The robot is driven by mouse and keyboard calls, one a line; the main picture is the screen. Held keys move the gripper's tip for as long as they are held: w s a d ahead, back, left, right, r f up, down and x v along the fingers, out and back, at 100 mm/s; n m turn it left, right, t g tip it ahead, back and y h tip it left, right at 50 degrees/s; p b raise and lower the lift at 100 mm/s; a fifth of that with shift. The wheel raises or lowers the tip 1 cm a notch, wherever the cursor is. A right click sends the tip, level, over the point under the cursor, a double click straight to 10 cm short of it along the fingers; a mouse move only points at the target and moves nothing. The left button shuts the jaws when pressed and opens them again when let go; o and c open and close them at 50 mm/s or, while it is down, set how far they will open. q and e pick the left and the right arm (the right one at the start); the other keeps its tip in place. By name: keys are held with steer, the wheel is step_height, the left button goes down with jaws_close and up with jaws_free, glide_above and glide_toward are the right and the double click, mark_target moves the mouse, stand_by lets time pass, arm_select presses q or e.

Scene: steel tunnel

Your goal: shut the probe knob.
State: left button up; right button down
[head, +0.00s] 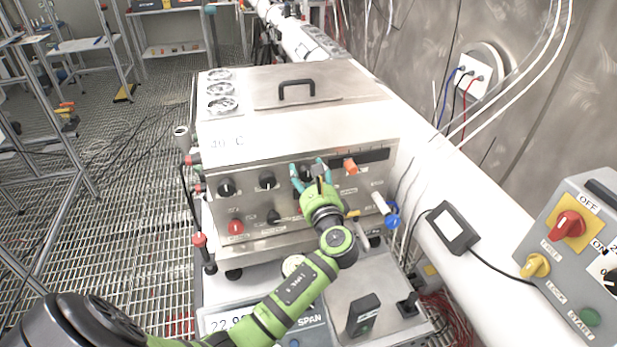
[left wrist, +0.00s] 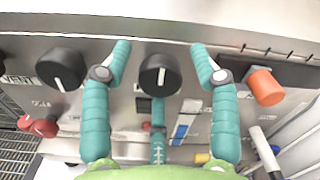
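A steel panel box (head: 232,210) with several black knobs stands in front of me. My left gripper (head: 307,166) reaches its face with teal fingers spread. In the left wrist view, the left gripper (left wrist: 160,50) has a black round knob (left wrist: 160,78) between its two upper fingers, with a gap on each side. A third finger is below the knob. The knob's white mark points roughly down. I cannot read a probe label; the fingers hide part of the panel. My right gripper is not in view.
Another black knob (left wrist: 62,70) is left of the fingers, and an orange knob (left wrist: 265,86) is to the right. A red knob (head: 236,228) is lower left on the panel. A white pipe (head: 480,270) runs along the right. A grey switch box (head: 575,290) is at the right edge.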

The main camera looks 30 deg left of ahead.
arm_select(q)
steer(key=shift+f, duration=0.15)
steer(key=shift+s+d, duration=0.15)
steer(key=shift+d, duration=0.05)
steer(key=v, duration=1.1)
steer(key=shift+s+d, duration=0.15)
steer(key=shift+s, duration=0.15)
